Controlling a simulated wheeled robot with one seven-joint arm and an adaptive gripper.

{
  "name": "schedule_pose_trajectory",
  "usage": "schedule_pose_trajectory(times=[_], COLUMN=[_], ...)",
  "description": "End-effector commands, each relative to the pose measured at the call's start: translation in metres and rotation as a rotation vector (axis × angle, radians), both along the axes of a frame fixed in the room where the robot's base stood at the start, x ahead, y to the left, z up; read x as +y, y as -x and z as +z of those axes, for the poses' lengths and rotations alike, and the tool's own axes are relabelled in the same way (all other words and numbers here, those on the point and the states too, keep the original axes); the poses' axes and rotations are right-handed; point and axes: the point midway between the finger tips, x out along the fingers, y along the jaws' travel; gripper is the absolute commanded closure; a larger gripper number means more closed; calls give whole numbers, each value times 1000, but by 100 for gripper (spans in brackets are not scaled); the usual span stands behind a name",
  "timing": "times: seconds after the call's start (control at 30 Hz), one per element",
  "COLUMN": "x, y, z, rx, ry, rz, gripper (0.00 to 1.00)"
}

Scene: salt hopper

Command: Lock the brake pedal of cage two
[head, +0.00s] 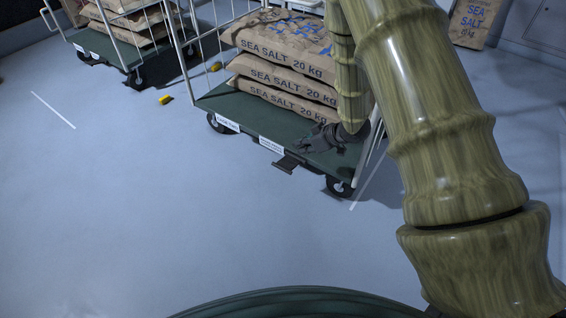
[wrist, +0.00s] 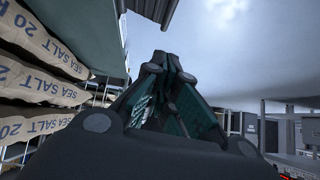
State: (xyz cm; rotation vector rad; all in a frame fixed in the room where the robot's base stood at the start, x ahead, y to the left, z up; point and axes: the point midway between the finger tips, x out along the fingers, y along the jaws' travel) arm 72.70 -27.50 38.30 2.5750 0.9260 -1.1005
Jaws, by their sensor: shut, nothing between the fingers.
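A roll cage with a dark green deck (head: 245,112) stands in the middle of the head view, loaded with salt sacks. A dark brake pedal (head: 289,164) juts from its front edge, below a white label (head: 271,145) too small to read. My gripper (head: 303,146) is shut and empty, over the deck's front right part, a little above and right of the pedal. In the wrist view my closed fingers (wrist: 174,62) point toward a dark ribbed part (wrist: 150,9), apparently the pedal, with a gap between. I cannot tell whether the pedal is up or down.
Salt sacks (head: 285,75) are stacked on the deck behind my gripper. A second loaded cage (head: 100,45) stands at the upper left. Small yellow objects (head: 165,100) lie on the floor between the cages. Another sack (head: 473,22) stands at the back right. The floor in front is clear.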

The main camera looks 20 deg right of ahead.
Motion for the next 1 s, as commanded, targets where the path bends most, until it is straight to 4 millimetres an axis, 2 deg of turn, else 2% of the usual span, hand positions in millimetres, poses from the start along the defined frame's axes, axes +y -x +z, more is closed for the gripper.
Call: schedule_pose_trajectory(times=[0.17,0.37,0.9,1.0], x=[1,8,49,49], y=[0,-9,-54,-52], z=[-1,-15,-79,-91], rx=[0,-1,0,1], ry=[0,0,1,0], rz=[0,2,1,-1], gripper=[100,100,100,100])
